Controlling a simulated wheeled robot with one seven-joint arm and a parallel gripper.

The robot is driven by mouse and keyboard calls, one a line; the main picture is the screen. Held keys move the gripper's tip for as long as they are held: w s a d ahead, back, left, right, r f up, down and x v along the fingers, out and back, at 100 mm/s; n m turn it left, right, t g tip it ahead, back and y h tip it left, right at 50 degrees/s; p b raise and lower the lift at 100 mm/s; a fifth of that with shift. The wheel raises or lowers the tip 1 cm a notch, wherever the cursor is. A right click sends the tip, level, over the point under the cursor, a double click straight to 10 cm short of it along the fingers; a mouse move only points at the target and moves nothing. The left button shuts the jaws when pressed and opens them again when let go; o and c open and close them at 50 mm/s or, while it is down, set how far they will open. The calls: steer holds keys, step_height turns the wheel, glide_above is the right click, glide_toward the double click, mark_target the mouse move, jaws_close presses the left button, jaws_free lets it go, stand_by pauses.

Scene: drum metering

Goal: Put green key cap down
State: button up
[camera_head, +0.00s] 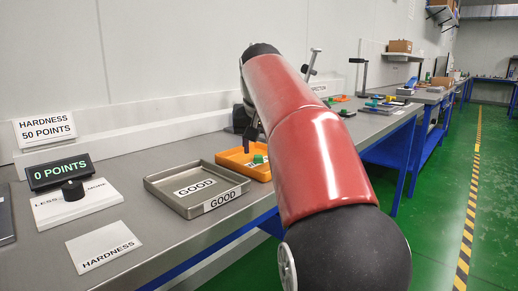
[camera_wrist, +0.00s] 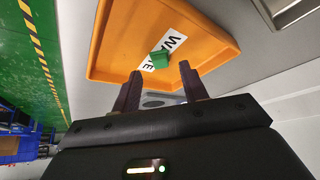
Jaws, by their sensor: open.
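The green key cap (camera_wrist: 160,60) sits in the orange tray (camera_wrist: 213,38), on or against the white label. In the head view the cap (camera_head: 258,158) shows near the right part of the orange tray (camera_head: 226,159). My gripper (camera_wrist: 160,70) is open, with a dark finger on each side of the cap in the picture and gaps beside it. In the head view my gripper (camera_head: 248,146) hangs over the tray, partly hidden by my red arm. Whether a finger touches the cap cannot be told.
A grey tray labelled GOOD (camera_head: 159,190) stands left of the orange tray. Further left are a dial panel (camera_head: 95,203), a 0 POINTS display (camera_head: 58,171) and a HARDNESS card (camera_head: 103,247). Tools and small parts lie further along the bench. The wall runs behind.

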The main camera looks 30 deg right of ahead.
steer(key=p+v, duration=0.2)
steer(key=v, duration=0.7)
steer(key=shift+s+r, duration=0.15)
steer(key=shift+r, duration=0.15)
